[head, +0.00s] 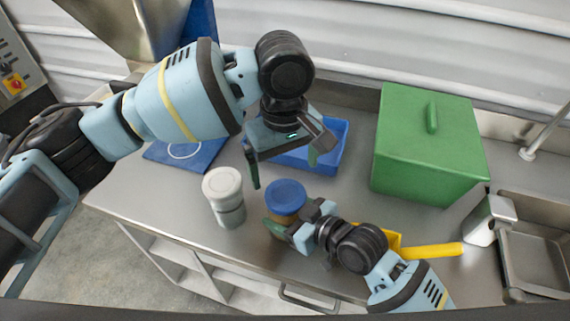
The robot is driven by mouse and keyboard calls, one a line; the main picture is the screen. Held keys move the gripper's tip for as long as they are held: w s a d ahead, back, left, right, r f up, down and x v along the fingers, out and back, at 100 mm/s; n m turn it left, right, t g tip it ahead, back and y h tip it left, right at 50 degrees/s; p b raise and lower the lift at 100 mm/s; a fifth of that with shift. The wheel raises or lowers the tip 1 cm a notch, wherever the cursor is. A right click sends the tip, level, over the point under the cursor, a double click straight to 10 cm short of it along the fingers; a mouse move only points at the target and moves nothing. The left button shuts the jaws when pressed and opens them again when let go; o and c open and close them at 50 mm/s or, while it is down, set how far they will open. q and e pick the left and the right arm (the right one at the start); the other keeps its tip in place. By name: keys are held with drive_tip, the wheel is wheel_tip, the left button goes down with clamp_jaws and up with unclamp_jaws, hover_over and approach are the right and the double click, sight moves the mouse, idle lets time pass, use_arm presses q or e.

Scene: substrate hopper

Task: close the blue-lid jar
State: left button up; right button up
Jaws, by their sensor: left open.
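The blue-lid jar stands upright on the steel counter, near its front edge. Its round blue lid (286,193) sits over the brownish jar body (289,218); whether the lid is seated fully I cannot tell. My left gripper (284,170) is open and empty above and behind the lid, pointing down, with one dark green finger to the left and one to the right. My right gripper (285,222) is at the jar from the right, one green finger across the jar's lower front. Its other finger is hidden, so its grip is unclear.
A white-lidded jar (223,186) stands just left. A blue tray (328,151) and a blue mat (186,154) lie behind. A green lidded box (425,150) stands at the right. A yellow-handled tool (435,250) lies near the metal sink (535,260).

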sight(285, 194)
use_arm(q)
drive_tip(key=shift+f, duration=0.1)
drive_tip(key=shift+f, duration=3.95)
drive_tip(key=shift+c, duration=0.2)
drive_tip(key=c, duration=1)
drive_tip(key=shift+o, duration=0.2)
drive_tip(key=shift+m, duration=1.7)
drive_tip(key=o, duration=1.1)
